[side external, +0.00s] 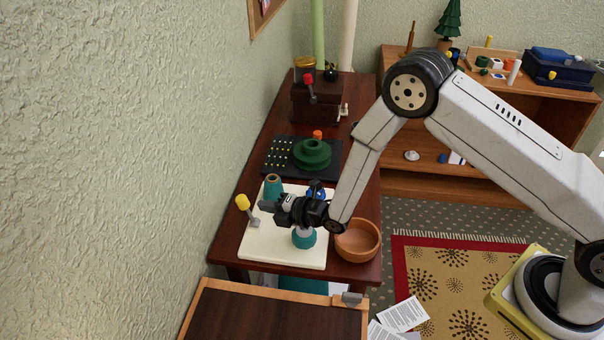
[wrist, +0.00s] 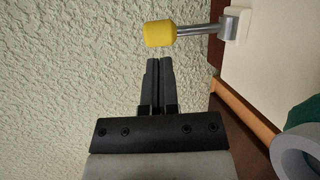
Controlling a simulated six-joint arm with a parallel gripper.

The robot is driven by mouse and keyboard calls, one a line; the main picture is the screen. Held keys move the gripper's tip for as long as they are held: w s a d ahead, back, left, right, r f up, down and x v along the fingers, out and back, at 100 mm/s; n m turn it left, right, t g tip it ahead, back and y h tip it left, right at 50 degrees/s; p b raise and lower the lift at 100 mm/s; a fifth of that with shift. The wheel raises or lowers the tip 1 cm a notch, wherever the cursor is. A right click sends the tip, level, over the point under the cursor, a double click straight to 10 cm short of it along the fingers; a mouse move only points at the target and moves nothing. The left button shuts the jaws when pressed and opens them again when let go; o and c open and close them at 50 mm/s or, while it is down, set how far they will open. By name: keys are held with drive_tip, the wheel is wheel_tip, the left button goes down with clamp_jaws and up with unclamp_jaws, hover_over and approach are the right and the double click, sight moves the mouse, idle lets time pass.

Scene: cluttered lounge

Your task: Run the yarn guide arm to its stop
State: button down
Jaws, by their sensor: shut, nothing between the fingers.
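The yarn guide arm is a short grey lever with a yellow knob (side external: 243,202), at the left edge of a white board (side external: 262,250) on the dark wooden table. In the wrist view, the knob (wrist: 160,34) is at top centre, its grey rod running right to a grey bracket (wrist: 235,24). My gripper (side external: 266,206) is shut and empty, just right of the lever in the side view. In the wrist view, its fingertips (wrist: 160,62) are just below the knob in the picture, with a narrow gap; the depth between them is unclear.
Teal yarn cones (side external: 273,185) (side external: 304,239) stand on the board behind and in front of my gripper. A brown bowl (side external: 358,241) is to the right. A green stepped piece (side external: 312,154) sits on a black board farther back. The textured wall is close on the left.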

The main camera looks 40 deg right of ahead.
sight(247, 203)
drive_tip(key=shift+x, duration=1.65)
drive_tip(key=shift+w+a, duration=0.35)
drive_tip(key=shift+w, duration=0.1)
drive_tip(key=shift+s, duration=0.1)
drive_tip(key=shift+r+v, duration=0.25)
drive_tip(key=shift+v, duration=3.3)
drive_tip(key=shift+r+v, duration=0.2)
drive_tip(key=shift+v, duration=3.35)
drive_tip(key=shift+w+d, duration=0.1)
drive_tip(key=shift+w, duration=0.15)
